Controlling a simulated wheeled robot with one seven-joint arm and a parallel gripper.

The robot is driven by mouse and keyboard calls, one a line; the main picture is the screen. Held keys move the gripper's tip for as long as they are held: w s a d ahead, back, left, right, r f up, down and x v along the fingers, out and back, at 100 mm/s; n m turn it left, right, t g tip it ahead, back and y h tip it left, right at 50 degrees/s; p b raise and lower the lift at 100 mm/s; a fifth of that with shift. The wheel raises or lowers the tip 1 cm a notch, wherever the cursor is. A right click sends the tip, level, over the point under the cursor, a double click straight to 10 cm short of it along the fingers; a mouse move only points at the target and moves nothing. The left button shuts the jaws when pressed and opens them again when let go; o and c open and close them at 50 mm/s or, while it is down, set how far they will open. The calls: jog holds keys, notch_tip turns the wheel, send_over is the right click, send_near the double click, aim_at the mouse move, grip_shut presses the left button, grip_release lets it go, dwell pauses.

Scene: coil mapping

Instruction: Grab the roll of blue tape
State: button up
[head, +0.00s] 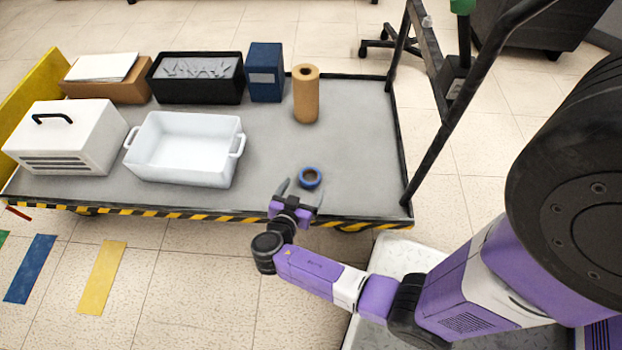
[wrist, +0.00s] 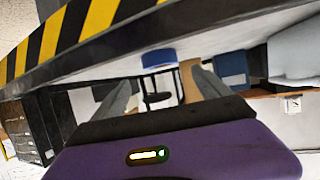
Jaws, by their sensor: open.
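The roll of blue tape (head: 310,178) lies flat on the grey cart top near its front edge, right of the middle, in the head view. Its hole faces up. In the wrist view the blue tape (wrist: 158,61) shows beyond and between the two fingers. My gripper (head: 296,186) is open and empty, at the cart's front edge, just left of and nearer than the tape. The fingers point toward the cart top. In the wrist view my gripper (wrist: 165,85) has its fingers wide apart with nothing between them.
A white tub (head: 185,150) and a white vented box (head: 66,138) stand left on the cart (head: 350,150). A brown paper roll (head: 305,95), a blue box (head: 266,72) and a black bin (head: 196,78) stand behind. A black upright frame (head: 440,140) rises at the right end.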

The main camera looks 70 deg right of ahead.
aim_at(313, 171)
jog(key=b+x, duration=0.2)
jog(key=x, duration=0.4)
jog(key=shift+w+d+f, duration=0.1)
jog(key=shift+d+f, duration=0.15)
jog(key=shift+c, duration=0.2)
jog(key=c, duration=1.4)
